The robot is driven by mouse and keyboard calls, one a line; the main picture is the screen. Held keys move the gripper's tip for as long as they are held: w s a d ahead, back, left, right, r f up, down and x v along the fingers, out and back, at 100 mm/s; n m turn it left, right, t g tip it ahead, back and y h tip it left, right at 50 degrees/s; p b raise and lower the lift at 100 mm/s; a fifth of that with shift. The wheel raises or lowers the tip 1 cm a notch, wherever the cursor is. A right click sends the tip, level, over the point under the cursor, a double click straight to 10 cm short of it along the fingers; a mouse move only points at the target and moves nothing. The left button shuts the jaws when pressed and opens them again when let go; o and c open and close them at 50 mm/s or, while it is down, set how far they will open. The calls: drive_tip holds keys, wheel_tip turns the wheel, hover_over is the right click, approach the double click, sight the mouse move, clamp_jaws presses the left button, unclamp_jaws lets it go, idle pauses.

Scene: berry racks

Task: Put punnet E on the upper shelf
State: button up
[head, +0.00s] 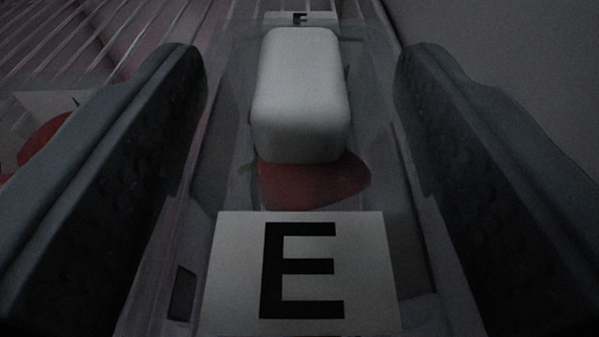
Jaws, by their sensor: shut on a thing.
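Punnet E (376,180) is a clear box between the fingers of my gripper (302,75). Its white label with a black E (301,275) faces me, near the bottom of the head view. A red strawberry (312,185) shows inside the clear walls. My gripper is shut on the punnet, with one dark finger along each side. The punnet's underside is hidden.
A wire rack (60,38) with thin bars lies at the upper left. Another red berry (45,140) shows beside a pale surface at the left edge, partly behind my finger. A small lettered label (300,18) shows beyond the block. A plain grey surface fills the right.

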drive_tip(key=shift+f, duration=0.45)
drive_tip(key=shift+f, duration=0.1)
drive_tip(key=o, duration=1)
drive_tip(key=s+r, duration=0.2)
drive_tip(key=s, duration=1)
